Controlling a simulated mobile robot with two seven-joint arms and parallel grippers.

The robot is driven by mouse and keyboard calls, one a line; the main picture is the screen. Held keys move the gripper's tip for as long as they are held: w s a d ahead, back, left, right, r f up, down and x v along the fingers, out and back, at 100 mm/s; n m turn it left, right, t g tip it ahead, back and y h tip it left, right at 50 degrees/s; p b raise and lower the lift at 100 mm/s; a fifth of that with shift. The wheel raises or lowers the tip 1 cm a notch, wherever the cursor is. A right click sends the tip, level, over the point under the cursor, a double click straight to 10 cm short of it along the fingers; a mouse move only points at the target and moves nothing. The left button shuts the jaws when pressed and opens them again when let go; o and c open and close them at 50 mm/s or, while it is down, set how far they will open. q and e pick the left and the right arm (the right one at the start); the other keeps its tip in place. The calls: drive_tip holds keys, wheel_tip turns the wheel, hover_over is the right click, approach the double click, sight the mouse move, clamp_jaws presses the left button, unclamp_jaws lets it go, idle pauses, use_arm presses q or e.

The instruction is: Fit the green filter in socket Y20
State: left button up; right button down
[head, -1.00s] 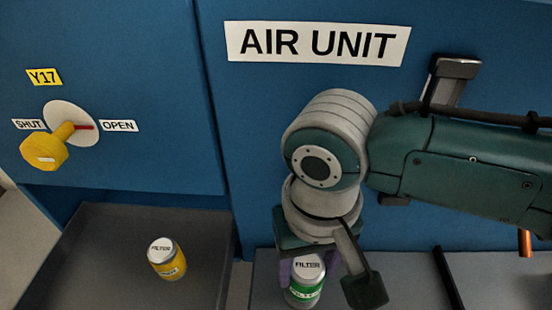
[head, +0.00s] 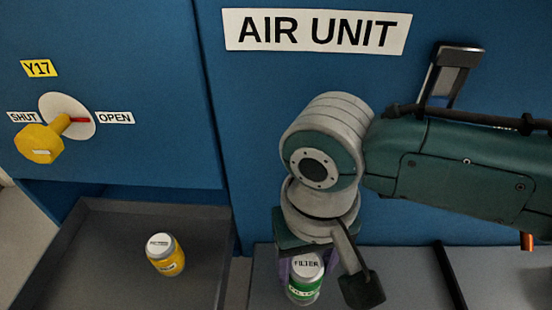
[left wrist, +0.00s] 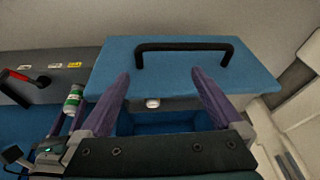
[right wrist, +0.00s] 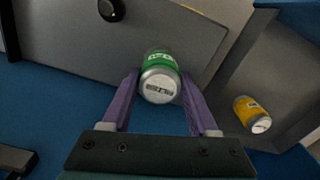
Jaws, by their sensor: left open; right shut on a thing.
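The green filter (head: 306,285), a can with a silver top and a green band, is between the fingers of my right gripper (head: 303,265). It also shows in the right wrist view (right wrist: 159,65), with a purple finger on either side, and at the left in the left wrist view (left wrist: 73,98). My right gripper is shut on it, over or at a grey surface; I cannot tell if the can touches it. My left gripper (left wrist: 160,75) is open, with nothing held, in front of a blue panel with a black handle (left wrist: 190,45). I see no readable Y20 label.
A yellow filter (head: 165,255) stands in a dark grey tray (head: 95,225) at the left. Above it are a yellow valve knob (head: 40,142) and a Y17 tag (head: 39,68). A small white-topped thing (left wrist: 152,103) shows between the left fingers.

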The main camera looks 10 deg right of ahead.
use_arm(q)
drive_tip(key=shift+d, duration=0.15)
use_arm(e)
drive_tip(key=shift+c, duration=0.4)
unclamp_jaws()
use_arm(q)
drive_tip(key=shift+r, duration=0.15)
use_arm(e)
drive_tip(key=shift+r, duration=0.1)
wheel_tip(320, 180, up, 10)
drive_tip(key=p, duration=0.9)
drive_tip(key=shift+p, duration=0.3)
use_arm(q)
wheel_tip(320, 180, up, 9)
drive_tip(key=shift+r, duration=0.1)
